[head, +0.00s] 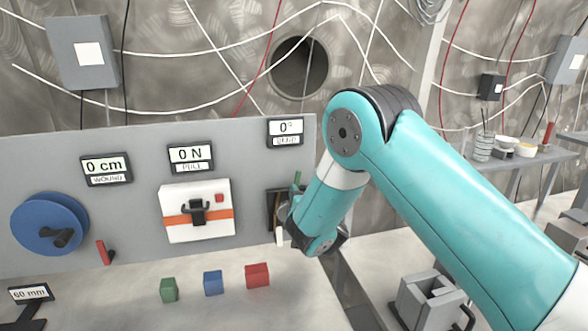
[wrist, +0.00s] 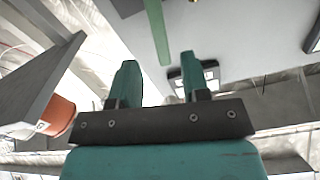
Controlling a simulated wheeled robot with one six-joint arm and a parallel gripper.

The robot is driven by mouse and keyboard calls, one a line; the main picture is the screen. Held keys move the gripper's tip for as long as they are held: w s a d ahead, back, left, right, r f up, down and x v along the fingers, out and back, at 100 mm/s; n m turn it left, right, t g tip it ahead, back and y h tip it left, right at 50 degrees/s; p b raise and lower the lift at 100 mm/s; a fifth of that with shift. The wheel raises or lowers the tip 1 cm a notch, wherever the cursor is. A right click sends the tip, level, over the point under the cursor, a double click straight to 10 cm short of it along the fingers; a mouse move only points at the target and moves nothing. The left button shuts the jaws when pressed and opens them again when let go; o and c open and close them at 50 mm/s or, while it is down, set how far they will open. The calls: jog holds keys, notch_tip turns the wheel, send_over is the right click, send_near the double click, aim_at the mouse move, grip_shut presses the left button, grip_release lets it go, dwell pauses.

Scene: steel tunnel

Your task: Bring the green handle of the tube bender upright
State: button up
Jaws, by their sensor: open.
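The tube bender (head: 272,208) is mounted at the right end of the grey panel, largely hidden behind my arm. A short piece of its green handle (head: 297,178) shows above the arm's lower link. In the wrist view the green handle (wrist: 157,32) is a long flat bar running from the top edge to near the gap between my fingertips. My gripper (wrist: 158,60) is open, with its two teal fingers apart and nothing seen held between them. I cannot tell how far beyond the fingertips the handle lies. The bend display (head: 285,131) reads 0°.
The panel (head: 130,150) also carries a blue wheel (head: 50,224), a white box with a black handle (head: 197,210) and a red lever (head: 104,252). Green, blue (head: 213,283) and red blocks stand on the bench. A grey clamp-like block (head: 430,300) stands lower right.

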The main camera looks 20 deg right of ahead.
aim_at(297, 183)
jog(key=w+p, duration=0.3)
jog(key=w, duration=0.3)
jog(key=shift+w, duration=0.15)
jog(key=shift+a+f, duration=0.1)
grip_shut()
